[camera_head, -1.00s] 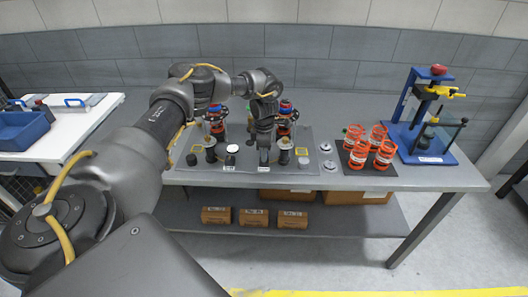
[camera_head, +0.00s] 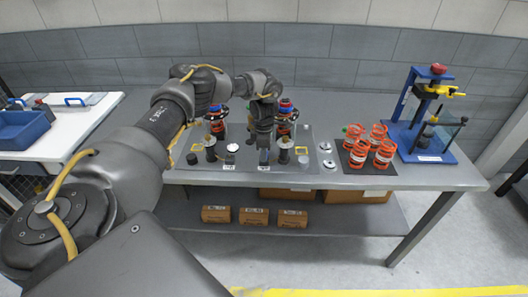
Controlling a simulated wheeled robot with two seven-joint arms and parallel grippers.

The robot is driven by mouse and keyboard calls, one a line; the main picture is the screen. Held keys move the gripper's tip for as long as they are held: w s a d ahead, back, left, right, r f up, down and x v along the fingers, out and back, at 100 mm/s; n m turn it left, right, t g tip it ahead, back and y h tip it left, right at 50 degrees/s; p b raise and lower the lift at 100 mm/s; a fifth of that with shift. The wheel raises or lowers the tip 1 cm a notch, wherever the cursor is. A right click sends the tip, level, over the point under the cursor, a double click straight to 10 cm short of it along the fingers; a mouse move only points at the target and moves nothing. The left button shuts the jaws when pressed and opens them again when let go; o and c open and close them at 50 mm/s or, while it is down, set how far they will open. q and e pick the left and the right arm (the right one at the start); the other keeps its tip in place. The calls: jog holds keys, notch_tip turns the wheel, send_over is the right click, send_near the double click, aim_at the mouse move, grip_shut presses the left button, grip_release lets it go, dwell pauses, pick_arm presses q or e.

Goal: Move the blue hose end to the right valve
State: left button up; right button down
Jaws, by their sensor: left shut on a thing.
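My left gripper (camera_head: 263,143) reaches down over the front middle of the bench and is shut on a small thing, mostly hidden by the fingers. A small grey-blue part (camera_head: 264,157) shows just below the fingertips; I cannot tell for sure that it is the blue hose end. Two orange-and-black units with blue and red tops stand behind: the left one (camera_head: 217,122) and the right one (camera_head: 285,116), partly covered by my gripper. I cannot tell which parts are the valves. A dark post (camera_head: 284,152) stands right of the gripper. My right gripper is out of view.
A white-topped part (camera_head: 232,148) and dark posts (camera_head: 210,150) stand left of the gripper. A grey cylinder (camera_head: 304,161) and flat discs (camera_head: 329,164) lie right.

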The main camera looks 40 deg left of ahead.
pick_arm(q)
jog(key=shift+f, duration=0.15)
dwell(0.7)
jog(key=o, duration=1.1)
notch_tip(320, 180, up, 7)
jog(key=p, duration=0.5)
jog(key=shift+p, duration=0.3)
